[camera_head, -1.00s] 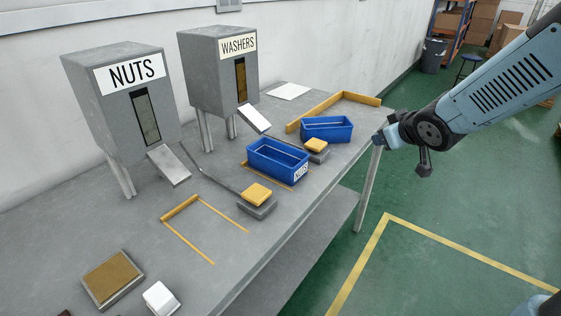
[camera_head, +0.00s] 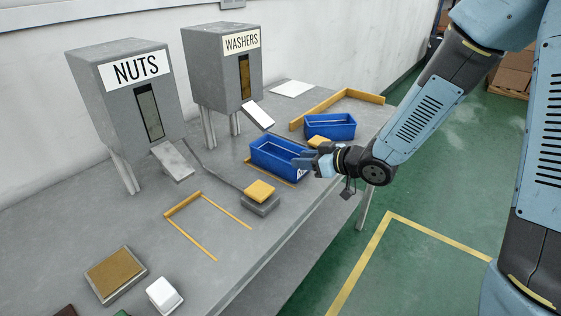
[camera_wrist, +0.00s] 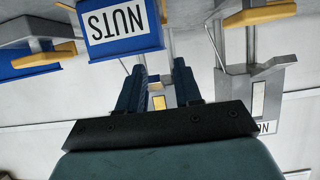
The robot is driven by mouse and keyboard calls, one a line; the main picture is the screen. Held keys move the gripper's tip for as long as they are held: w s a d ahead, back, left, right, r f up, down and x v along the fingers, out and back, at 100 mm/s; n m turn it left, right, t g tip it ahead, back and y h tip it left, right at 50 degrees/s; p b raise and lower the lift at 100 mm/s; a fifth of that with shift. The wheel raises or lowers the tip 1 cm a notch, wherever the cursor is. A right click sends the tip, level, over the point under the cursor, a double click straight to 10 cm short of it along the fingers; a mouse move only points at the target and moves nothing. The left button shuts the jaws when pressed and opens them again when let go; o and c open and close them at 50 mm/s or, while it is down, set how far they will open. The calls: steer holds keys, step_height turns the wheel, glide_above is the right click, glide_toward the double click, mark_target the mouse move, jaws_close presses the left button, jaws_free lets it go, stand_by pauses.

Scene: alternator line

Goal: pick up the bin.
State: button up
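A blue bin (camera_head: 272,158) with a white label stands on the table in front of the washers dispenser, inside yellow marking. Its NUTS label shows upside down in the wrist view (camera_wrist: 122,24).
Nuts (camera_head: 130,95) and washers (camera_head: 225,70) dispensers stand along the wall. A yellow-topped block (camera_head: 260,191) sits near the bin, and another (camera_head: 319,142) lies close behind my gripper. A yellow rail (camera_head: 340,103) edges the back. An empty marked area (camera_head: 207,224) is at left.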

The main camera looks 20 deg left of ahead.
mark_target(294, 181)
steer(key=x, duration=0.3)
steer(key=shift+w+a+f, duration=0.15)
steer(key=shift+a, duration=0.15)
steer(key=shift+x, duration=2.65)
steer(key=shift+a, duration=0.1)
steer(key=shift+c, duration=0.5)
jaws_close()
